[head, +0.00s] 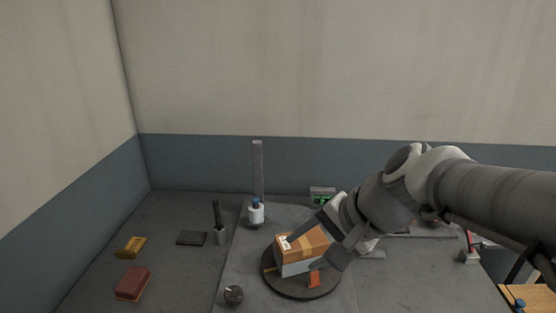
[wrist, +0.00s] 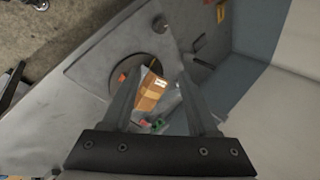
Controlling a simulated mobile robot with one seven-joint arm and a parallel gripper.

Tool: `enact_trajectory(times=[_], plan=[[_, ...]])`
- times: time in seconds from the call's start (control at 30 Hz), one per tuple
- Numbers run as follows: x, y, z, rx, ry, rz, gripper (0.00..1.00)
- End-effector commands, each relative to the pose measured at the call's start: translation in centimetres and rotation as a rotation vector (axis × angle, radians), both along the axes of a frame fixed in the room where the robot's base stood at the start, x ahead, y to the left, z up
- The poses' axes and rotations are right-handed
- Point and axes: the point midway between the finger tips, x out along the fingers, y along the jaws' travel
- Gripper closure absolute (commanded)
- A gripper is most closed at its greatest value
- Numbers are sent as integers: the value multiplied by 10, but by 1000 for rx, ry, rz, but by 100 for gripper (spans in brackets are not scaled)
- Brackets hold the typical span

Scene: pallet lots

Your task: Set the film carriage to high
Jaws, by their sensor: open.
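The film carriage (head: 256,214), a white roll-like piece with a blue top, sits low at the foot of an upright grey mast (head: 258,165). I cannot make out the carriage in the wrist view. My gripper (head: 308,256) is open, to the right of the carriage and over the brown carton in the head view. In the wrist view, the two fingers of my gripper (wrist: 161,74) are spread, with the carton between them in the picture. Nothing is held. Whether a finger touches the carton is unclear.
The carton (head: 303,246) rests on a pale box on a round dark turntable (head: 289,290) with an orange tag. A dark knob (head: 233,295) is front left. A green-faced unit (head: 322,196) stands behind. A red block (head: 133,283), yellow block (head: 131,246) and dark pad (head: 192,238) lie left.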

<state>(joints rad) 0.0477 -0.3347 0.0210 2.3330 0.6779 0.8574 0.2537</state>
Motion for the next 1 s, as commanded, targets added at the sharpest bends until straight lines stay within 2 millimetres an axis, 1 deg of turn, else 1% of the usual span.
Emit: enact_trajectory(times=[0.03,0.17,0.2,0.27,0.3,0.43,0.57,0.7,0.8,0.9,1.0], plan=[[13,7,-7,68,37,-53,40],[47,22,-14,248,123,-203,40],[58,25,-16,303,150,-250,40],[74,30,-21,384,193,-321,40],[85,32,-23,439,221,-370,40],[123,36,-36,611,316,-533,40],[163,34,-53,780,411,-700,40],[202,26,-75,954,508,-879,40],[225,19,-91,1056,563,-988,40],[241,12,-102,1129,601,-1066,40],[249,8,-108,1173,623,-1112,40]])
